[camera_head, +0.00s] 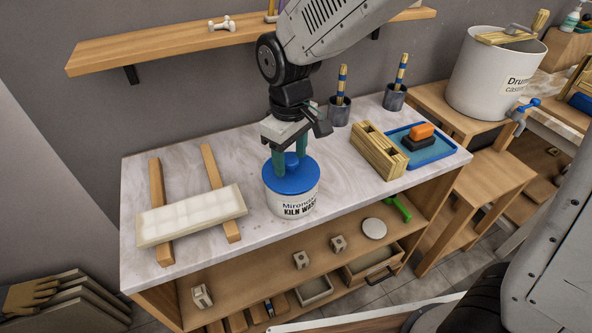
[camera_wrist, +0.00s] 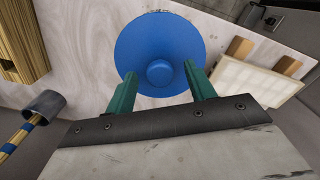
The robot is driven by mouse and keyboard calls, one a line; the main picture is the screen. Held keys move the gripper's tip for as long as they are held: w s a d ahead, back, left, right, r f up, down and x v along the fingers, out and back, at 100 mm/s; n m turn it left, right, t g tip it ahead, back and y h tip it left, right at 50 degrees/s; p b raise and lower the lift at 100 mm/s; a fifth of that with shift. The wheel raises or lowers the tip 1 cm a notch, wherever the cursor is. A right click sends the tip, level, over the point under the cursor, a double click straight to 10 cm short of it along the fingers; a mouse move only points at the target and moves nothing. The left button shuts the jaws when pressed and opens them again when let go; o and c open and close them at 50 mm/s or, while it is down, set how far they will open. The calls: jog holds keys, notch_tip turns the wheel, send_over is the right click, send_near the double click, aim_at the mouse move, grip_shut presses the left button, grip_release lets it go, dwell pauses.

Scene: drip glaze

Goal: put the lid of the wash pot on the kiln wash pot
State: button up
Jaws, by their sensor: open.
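The kiln wash pot (camera_head: 291,204) is a white tub with dark lettering, standing upright on the marble-topped table. The blue lid (camera_head: 290,181) with a round knob lies on top of the pot and looks level; whether it is fully seated I cannot tell. In the wrist view the blue lid (camera_wrist: 158,48) fills the upper middle, with its knob (camera_wrist: 159,72) facing the camera and hiding the pot. My gripper (camera_head: 289,163) is open above the lid. Its green fingers (camera_wrist: 157,83) stand apart on either side of the knob, with gaps to it.
A pale slab (camera_head: 192,216) rests on two wooden bars to the left. A wooden block (camera_head: 378,151) and a blue tray (camera_head: 437,152) stand to the right. Two dark cups (camera_head: 339,113) with brushes are behind. A wooden shelf (camera_head: 165,54) hangs on the wall above.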

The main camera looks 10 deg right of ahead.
aim_at(291, 160)
grip_shut()
jog(key=shift+r, duration=0.15)
jog(key=shift+r, duration=0.75)
jog(key=shift+r, duration=0.15)
jog(key=shift+r, duration=2.5)
